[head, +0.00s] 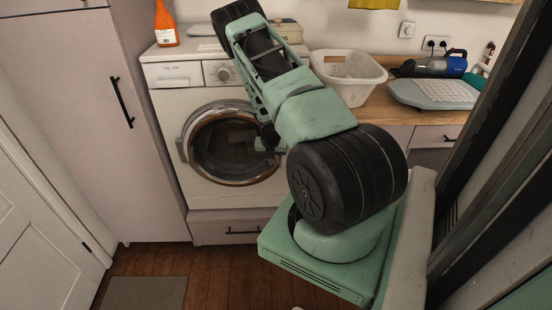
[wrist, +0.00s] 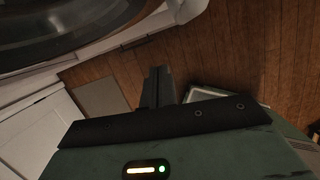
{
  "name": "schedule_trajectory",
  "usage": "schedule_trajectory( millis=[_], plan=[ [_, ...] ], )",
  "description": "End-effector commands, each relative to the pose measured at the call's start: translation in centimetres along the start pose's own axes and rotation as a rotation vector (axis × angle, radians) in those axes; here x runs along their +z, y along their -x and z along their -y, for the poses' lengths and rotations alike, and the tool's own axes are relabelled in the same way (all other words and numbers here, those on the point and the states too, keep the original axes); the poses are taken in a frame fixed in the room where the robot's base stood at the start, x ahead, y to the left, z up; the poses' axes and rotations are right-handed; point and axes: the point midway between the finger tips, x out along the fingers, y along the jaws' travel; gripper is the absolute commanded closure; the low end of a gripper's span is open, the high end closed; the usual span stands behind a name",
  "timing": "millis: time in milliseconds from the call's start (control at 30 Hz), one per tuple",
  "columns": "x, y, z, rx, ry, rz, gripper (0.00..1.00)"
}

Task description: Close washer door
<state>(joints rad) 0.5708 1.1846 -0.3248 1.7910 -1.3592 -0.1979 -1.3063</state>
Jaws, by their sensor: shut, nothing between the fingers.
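My gripper (head: 266,140) is in front of the right part of the door, partly hidden by my arm. In the wrist view my gripper (wrist: 157,88) has its fingers together and empty. The door's dark round edge (wrist: 60,30) fills the upper left there, apart from the fingertips.
A tall cabinet (head: 75,110) stands left of the washer. A spray bottle (head: 165,25) stands on the washer top. A white laundry basket (head: 345,75) and an ironing board (head: 440,93) are on the counter to the right. A mat (head: 145,292) lies on the wooden floor.

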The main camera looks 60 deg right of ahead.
Motion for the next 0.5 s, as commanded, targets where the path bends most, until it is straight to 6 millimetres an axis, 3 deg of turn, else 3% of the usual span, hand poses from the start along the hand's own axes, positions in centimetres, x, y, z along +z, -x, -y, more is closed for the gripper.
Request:
schedule_trajectory(
  millis=[67,500],
  plan=[
    [-0.3,0.3,-0.8,0.001,0.004,0.001,1.0],
    [-0.1,7.9,-0.4,0.0,0.001,0.001,1.0]
  ],
)
